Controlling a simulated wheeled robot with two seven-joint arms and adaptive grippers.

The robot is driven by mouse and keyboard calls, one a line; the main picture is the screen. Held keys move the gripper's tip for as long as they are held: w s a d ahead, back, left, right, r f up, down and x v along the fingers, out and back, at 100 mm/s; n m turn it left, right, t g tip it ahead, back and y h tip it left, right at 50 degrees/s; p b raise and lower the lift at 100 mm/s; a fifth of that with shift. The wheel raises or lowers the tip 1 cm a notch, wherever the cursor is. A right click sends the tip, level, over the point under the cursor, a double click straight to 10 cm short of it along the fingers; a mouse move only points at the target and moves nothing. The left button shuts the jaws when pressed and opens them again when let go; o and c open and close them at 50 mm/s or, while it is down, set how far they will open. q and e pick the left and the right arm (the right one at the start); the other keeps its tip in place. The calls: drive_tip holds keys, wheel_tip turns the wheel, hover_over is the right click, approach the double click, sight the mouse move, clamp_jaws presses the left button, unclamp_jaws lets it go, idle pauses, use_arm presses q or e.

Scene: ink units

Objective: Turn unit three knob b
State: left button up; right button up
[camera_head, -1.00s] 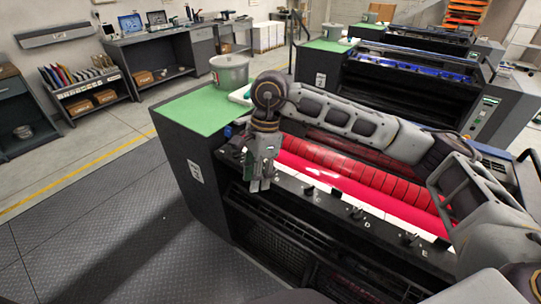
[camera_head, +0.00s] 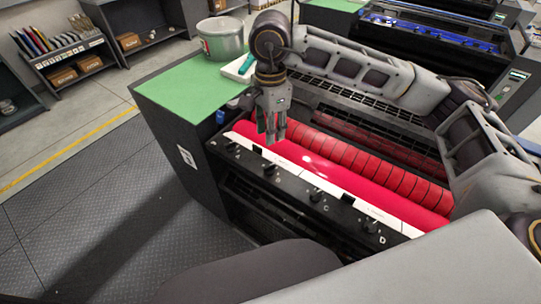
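The near ink unit has a red roller (camera_head: 345,182) and a black front panel with a row of small black knobs. Knob b (camera_head: 270,170) appears to be the second from the left; its letter is not clear. Another knob (camera_head: 232,147) is to its left, and the knobs marked C (camera_head: 316,195) and D (camera_head: 371,227) are to its right. My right gripper (camera_head: 271,136) points down over the roller's left end, above and behind knob b in the picture. Its fingers look apart, with nothing between them. It seems clear of the knobs. My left gripper is out of view.
A green top (camera_head: 185,88) at the unit's left end bears a grey pot (camera_head: 221,38) and a white tray with a teal item. A white tag (camera_head: 187,156) is on the side. Another unit with blue rollers (camera_head: 430,32) stands behind. Floor at left is clear.

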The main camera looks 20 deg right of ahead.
sight(271, 165)
drive_tip(key=f, duration=0.4)
drive_tip(key=f+p, duration=0.1)
drive_tip(key=f, duration=0.4)
drive_tip(key=f+p, duration=0.1)
drive_tip(key=f, duration=0.3)
drive_tip(key=shift+s+f, duration=0.25)
drive_tip(key=shift+f, duration=0.1)
drive_tip(key=shift+c, duration=0.3)
clamp_jaws()
